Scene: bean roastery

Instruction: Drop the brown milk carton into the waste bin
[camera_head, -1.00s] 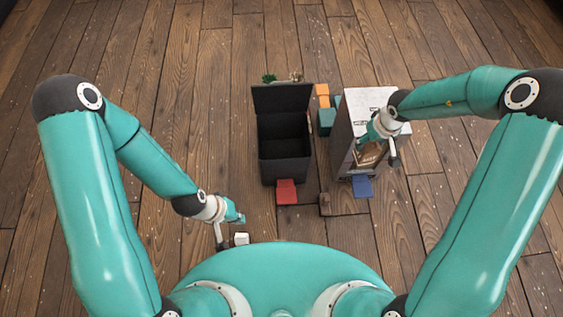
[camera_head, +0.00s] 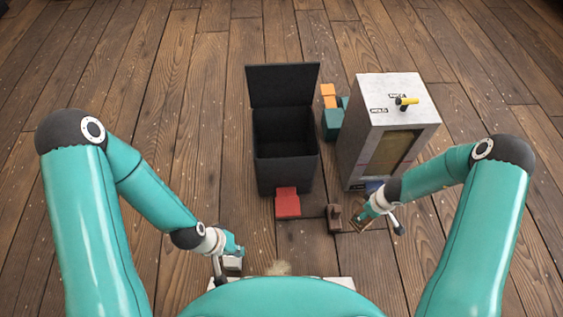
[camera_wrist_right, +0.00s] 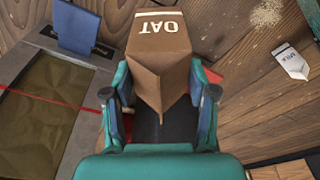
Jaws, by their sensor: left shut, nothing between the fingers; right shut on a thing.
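The brown carton, marked OAT (camera_wrist_right: 160,55), is between the fingers of my right gripper (camera_wrist_right: 160,110), which is shut on it. In the head view the right gripper (camera_head: 368,213) is low in front of the grey cabinet, right of the bin; the carton is mostly hidden there. The waste bin (camera_head: 284,178) is black, with its lid raised at the back and its dark inside showing. The carton is outside it.
The grey cabinet (camera_head: 364,150) with a yellow handle (camera_head: 406,101) stands right of the bin. A white carton (camera_wrist_right: 290,62) lies on the floor.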

